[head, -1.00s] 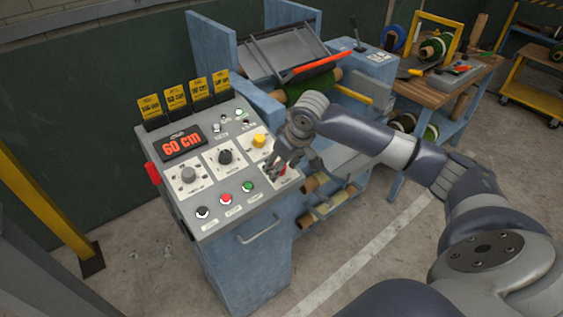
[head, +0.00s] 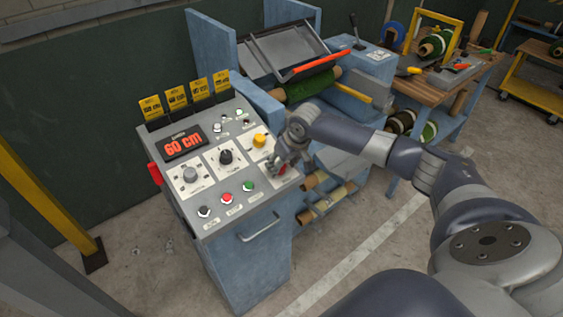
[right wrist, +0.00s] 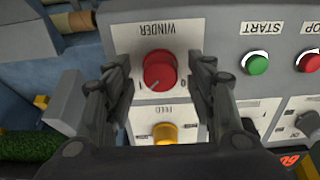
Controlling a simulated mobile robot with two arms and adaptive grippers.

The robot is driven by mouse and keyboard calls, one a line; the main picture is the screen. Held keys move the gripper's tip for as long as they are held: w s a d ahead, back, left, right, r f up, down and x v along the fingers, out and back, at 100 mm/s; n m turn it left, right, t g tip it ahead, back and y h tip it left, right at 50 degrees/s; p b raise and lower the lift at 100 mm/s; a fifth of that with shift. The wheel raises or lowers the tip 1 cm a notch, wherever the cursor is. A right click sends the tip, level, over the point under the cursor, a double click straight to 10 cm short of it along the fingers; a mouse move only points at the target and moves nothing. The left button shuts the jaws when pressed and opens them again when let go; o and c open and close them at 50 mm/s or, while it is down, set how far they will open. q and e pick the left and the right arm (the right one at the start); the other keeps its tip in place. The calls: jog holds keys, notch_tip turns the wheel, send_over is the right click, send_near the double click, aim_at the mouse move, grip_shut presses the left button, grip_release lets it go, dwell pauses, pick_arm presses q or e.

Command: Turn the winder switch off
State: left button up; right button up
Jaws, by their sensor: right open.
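The winder switch is a round red knob (right wrist: 160,70) on a white plate (right wrist: 125,38) labelled WINDER, which appears upside down in the right wrist view. A thin pale mark on the knob points down and slightly left there. A "0" is printed at the plate's lower right. My right gripper (right wrist: 160,78) is open, with one finger on each side of the knob; I cannot tell whether they touch it. In the head view my right gripper (head: 279,160) is at the panel's right edge and partly hides the red knob (head: 283,170). My left gripper is not in view.
The yellow feed knob (right wrist: 165,132) sits close to the winder knob. Green start (right wrist: 257,63) and red stop (right wrist: 308,61) buttons are on the same panel. A display (head: 183,144) reads 60 cm. A turf roll (head: 312,86) lies on the machine behind.

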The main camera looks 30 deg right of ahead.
jog(key=shift+f, duration=0.25)
jog(key=c, duration=1.1)
jog(key=shift+o, duration=0.2)
